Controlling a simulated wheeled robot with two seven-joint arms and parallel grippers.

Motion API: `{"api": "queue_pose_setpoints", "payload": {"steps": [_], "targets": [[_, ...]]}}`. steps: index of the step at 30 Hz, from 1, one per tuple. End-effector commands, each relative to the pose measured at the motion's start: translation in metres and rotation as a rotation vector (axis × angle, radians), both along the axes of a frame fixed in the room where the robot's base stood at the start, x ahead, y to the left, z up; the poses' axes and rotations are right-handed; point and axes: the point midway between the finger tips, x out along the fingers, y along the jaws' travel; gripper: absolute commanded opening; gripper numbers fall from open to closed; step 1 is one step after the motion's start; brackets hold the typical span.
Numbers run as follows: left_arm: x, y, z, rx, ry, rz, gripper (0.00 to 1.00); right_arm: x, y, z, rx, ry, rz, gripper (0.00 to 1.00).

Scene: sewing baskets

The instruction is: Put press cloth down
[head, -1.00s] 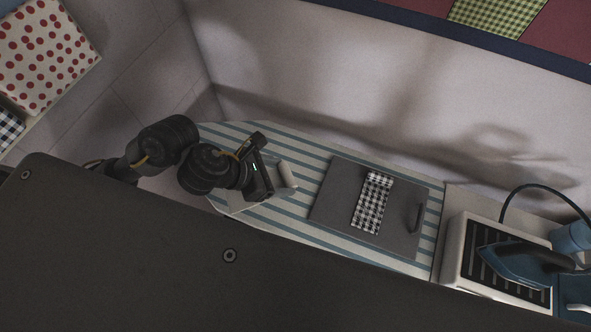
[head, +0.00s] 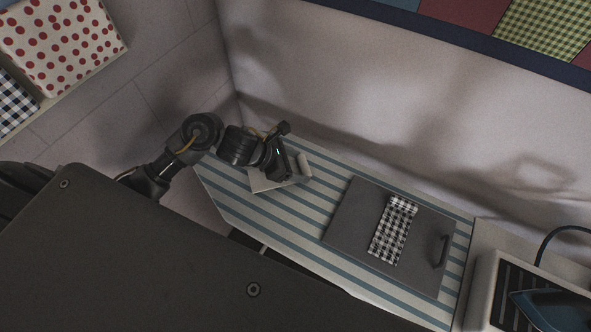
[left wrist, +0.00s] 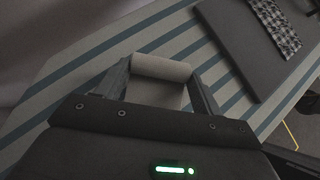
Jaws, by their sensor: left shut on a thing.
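The press cloth (head: 262,183) is a pale cloth with a rolled edge, lying at the left part of the striped ironing board (head: 262,222). My left gripper (head: 290,172) is over it and shut on it. In the left wrist view the cloth's pale roll (left wrist: 161,69) sits between the two fingers (left wrist: 160,86). Part of the cloth is hidden under the gripper, and I cannot tell if it fully rests on the board. My right gripper is not in view.
A dark grey board with a handle (head: 345,215) lies on the striped cover, with a black-and-white checked cloth (head: 391,232) on it. An iron (head: 550,310) on its stand (head: 483,290) is at the lower right. Striped surface is free between the press cloth and grey board.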

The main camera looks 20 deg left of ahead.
Motion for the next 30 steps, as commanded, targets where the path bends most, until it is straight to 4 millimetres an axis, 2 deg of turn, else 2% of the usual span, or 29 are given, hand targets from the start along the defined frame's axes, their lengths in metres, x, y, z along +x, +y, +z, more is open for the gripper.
{"api": "queue_pose_setpoints", "payload": {"steps": [3, 7, 20, 21, 24, 26, 30], "targets": [[-0.002, -0.001, -0.017, -0.005, 0.009, 0.005, 0.46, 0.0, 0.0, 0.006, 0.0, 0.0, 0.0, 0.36], [-0.001, -0.001, -0.028, -0.004, 0.005, 0.002, 0.46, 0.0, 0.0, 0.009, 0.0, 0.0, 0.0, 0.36], [-0.001, -0.001, -0.034, 0.0, 0.001, -0.001, 0.46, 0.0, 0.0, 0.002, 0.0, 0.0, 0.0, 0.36], [-0.001, -0.001, -0.033, 0.0, 0.002, 0.0, 0.71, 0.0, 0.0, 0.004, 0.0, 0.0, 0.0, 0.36], [-0.001, -0.001, -0.032, -0.001, 0.001, 0.0, 0.84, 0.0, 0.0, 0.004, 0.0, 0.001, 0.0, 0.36], [-0.001, -0.001, -0.032, -0.001, 0.001, 0.0, 0.89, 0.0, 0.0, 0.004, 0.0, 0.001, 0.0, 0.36], [-0.001, -0.001, -0.032, -0.001, 0.001, 0.0, 0.89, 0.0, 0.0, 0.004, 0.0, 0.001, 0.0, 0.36]]}}
